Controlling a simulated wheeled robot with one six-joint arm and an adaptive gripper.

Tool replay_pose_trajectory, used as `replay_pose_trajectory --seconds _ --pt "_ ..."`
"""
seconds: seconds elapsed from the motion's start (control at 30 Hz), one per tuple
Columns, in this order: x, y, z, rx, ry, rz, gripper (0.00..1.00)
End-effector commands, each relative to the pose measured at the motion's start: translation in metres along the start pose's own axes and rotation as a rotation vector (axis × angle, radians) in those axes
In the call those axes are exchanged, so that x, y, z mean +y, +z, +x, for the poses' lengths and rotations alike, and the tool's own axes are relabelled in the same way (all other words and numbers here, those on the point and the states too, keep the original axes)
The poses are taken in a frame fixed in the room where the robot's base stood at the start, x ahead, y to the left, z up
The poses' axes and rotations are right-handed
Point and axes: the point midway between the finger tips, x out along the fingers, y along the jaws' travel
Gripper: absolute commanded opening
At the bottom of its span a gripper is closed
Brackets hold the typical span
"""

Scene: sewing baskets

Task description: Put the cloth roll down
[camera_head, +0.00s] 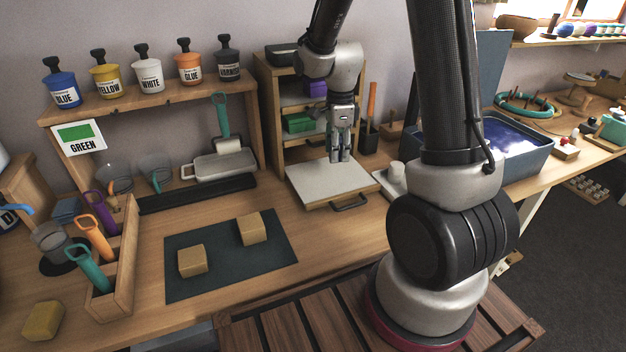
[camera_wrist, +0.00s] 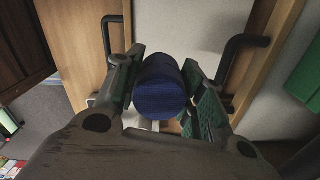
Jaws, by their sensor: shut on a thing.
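The cloth roll (camera_wrist: 162,86) is a dark blue cylinder with a woven-looking surface, seen nearly end-on between my fingers in the wrist view. My gripper (camera_head: 341,158) is shut on it, with a finger pad on each side; the gripper also shows in the wrist view (camera_wrist: 160,92). In the head view my gripper points down over the white-topped pull-out board (camera_head: 318,186) at the front of the wooden cubby shelf (camera_head: 268,90). I cannot pick out the roll in the head view, nor tell whether it touches the board.
A black handle (camera_head: 350,203) sits on the board's front. Green (camera_head: 298,123) and purple (camera_head: 316,88) items lie in the shelf. A dark holder (camera_head: 368,138) with an orange-handled tool stands at right.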

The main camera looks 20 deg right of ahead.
Motion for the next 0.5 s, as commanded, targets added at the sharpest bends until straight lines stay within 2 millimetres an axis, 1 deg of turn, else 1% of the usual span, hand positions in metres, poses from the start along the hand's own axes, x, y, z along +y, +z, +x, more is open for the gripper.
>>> replay_pose_trajectory --seconds 0.03,0.1,0.2,0.37,0.47,0.5 --pt "0.0 0.0 0.011 0.002 0.007 0.006 0.16" --pt "0.0 0.0 0.025 0.002 0.007 0.008 0.16" --pt "0.0 0.0 0.043 0.001 0.005 0.008 0.16" --pt "-0.001 0.0 0.056 0.001 0.004 0.007 0.16" --pt "0.0 0.0 0.068 0.001 0.004 0.007 0.16" --pt "0.0 0.0 0.075 0.001 0.005 0.007 0.16"
